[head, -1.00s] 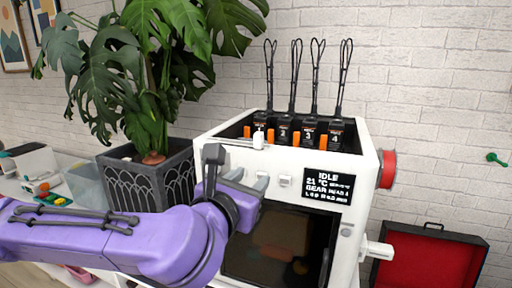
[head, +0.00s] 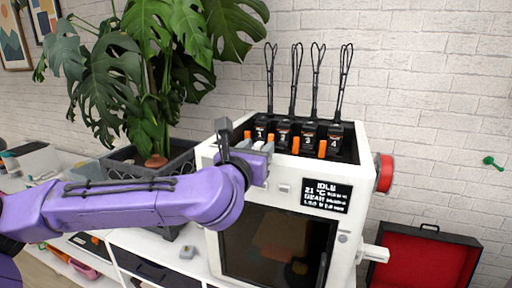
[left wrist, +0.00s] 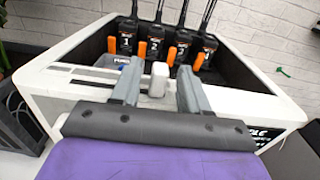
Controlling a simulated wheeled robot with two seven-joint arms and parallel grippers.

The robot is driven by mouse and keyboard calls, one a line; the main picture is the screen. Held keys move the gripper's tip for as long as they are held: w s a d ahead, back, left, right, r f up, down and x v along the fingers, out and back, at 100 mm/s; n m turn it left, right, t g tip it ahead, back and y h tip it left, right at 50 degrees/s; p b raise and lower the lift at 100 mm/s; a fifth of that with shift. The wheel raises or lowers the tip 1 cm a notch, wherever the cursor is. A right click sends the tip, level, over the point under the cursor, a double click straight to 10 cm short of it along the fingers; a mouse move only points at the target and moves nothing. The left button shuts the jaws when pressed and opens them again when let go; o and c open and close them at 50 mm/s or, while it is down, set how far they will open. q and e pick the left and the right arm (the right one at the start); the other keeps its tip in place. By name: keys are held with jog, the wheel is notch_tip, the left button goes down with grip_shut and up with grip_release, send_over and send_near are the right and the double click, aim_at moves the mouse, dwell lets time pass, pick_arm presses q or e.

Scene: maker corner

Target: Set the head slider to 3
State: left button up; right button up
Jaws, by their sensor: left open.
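The white printer (head: 350,232) stands against the wall with numbered black heads in its open top, among them head 3 (head: 308,135). In the left wrist view, the white slider knob (left wrist: 158,80) stands on the printer's front top edge, roughly in front of heads 1 (left wrist: 126,40) and 2 (left wrist: 154,46). My left gripper (left wrist: 159,72) is open, one finger on each side of the knob. I cannot tell whether either finger touches it. In the head view, my left gripper (head: 264,148) is at the front top edge and largely hides the knob. My right gripper is out of view.
A display (head: 327,196) reads IDLE on the printer's front. A potted plant (head: 150,100) stands close on the left. A red spool (head: 384,174) sits on the right side, and an open red-lined case (head: 425,265) lies at the lower right.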

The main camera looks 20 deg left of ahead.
pick_arm(q)
grip_shut()
jog(key=shift+a+b, duration=0.5)
jog(key=shift+a, duration=1.15)
grip_release()
jog(key=shift+d, duration=0.15)
jog(key=shift+s, duration=0.1)
jog(key=s+b, duration=0.3)
jog(key=s, duration=0.7)
jog(key=shift+s+a+b, duration=0.15)
jog(key=shift+a+b, duration=0.05)
jog(key=shift+b, duration=0.1)
